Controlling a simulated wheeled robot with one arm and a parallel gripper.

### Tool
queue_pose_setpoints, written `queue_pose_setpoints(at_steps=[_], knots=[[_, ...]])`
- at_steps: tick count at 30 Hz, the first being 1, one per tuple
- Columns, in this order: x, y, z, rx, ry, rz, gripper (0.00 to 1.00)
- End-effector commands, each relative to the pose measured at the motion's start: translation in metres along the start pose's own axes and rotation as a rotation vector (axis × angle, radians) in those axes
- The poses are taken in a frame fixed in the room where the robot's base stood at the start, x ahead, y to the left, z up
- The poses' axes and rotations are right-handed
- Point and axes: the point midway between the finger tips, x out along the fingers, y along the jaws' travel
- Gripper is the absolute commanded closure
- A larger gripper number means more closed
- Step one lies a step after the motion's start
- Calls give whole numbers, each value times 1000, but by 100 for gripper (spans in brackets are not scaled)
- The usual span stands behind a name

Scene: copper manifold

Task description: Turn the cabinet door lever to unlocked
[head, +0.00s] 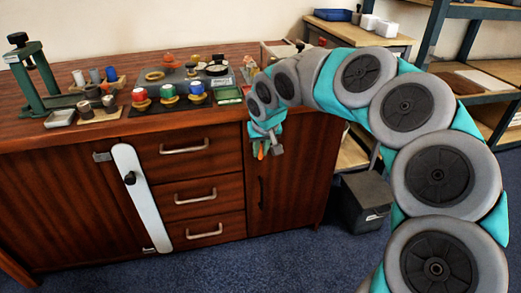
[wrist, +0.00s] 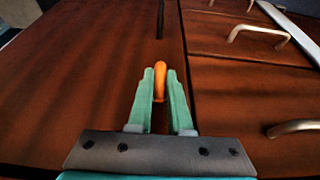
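An orange lever (wrist: 160,80) sits on the reddish-brown cabinet door (wrist: 85,70) in the wrist view. It points along the gap between the two green fingers of my gripper (wrist: 160,92). The fingers stand apart, one on each side of the lever, close to it; I cannot make out contact. In the head view my gripper (head: 262,150) is at the upper part of the right-hand cabinet door (head: 300,180), and only a bit of orange shows there. The door's dark handle (head: 261,190) is below the gripper and shows in the wrist view (wrist: 160,18).
Three drawers with metal handles (head: 185,150) are left of this door. A white bar (head: 140,195) with a dark knob crosses their left edge. Cups and bobbins (head: 168,92) and a green press (head: 35,75) crowd the cabinet top. A grey box (head: 362,203) stands on the floor at right.

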Motion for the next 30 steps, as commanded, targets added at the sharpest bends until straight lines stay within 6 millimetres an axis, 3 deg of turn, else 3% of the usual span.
queue_pose_setpoints(at_steps=[3, 20, 30], knots=[[0, 0, 0, 0, 0, 0, 100], [0, 0, 0, -4, -1, 11, 100], [2, 0, 1, -53, -1, 131, 100]])
